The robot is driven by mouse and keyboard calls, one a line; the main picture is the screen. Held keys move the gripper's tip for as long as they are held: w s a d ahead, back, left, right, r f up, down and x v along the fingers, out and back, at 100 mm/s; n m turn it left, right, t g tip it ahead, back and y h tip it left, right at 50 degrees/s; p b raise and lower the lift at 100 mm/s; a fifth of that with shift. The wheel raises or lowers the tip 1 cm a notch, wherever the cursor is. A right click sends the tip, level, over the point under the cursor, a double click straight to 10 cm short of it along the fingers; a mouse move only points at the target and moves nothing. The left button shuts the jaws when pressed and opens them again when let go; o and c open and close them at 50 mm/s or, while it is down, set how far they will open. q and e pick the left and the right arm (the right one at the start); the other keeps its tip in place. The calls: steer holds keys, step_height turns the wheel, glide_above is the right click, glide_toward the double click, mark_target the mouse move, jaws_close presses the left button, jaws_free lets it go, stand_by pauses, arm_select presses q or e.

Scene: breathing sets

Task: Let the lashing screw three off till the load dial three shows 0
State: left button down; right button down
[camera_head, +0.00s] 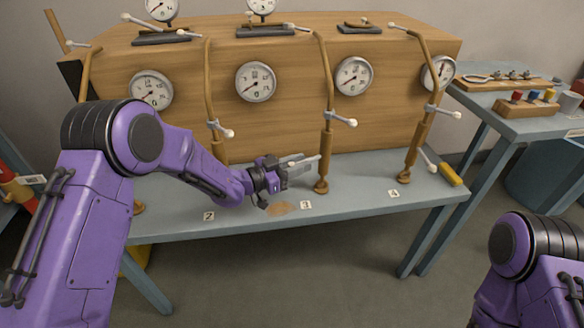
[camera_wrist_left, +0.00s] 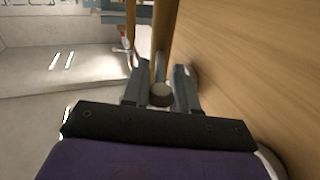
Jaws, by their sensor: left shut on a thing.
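Lashing screw three (camera_head: 327,148) is a brown upright rod and sleeve above the label 3 (camera_head: 305,204), with a white-knobbed crossbar (camera_head: 342,118). Load dial three (camera_head: 352,76) is the round white dial to its upper right; its needle slants to the lower left, but I cannot read its value. My left gripper (camera_head: 299,165) is just left of the screw's lower sleeve, below the crossbar. It is shut on a grey part with a round dark end (camera_wrist_left: 160,95), seen between its fingers in the left wrist view (camera_wrist_left: 160,86); I cannot tell what it belongs to. My right gripper is out of view.
Lashing screw two (camera_head: 218,148) and lashing screw four (camera_head: 412,150) stand either side, before the wooden case (camera_head: 300,125). A yellow-handled tool (camera_head: 450,174) lies at the bench's right end. A side table (camera_head: 520,128) stands at right. The bench front (camera_head: 350,206) is mostly clear.

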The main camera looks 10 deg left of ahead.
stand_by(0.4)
arm_select(q)
steer(key=c, duration=0.9)
jaws_free()
steer(key=shift+w, duration=0.1)
steer(key=v, duration=1)
steer(key=shift+s+a, duration=0.2)
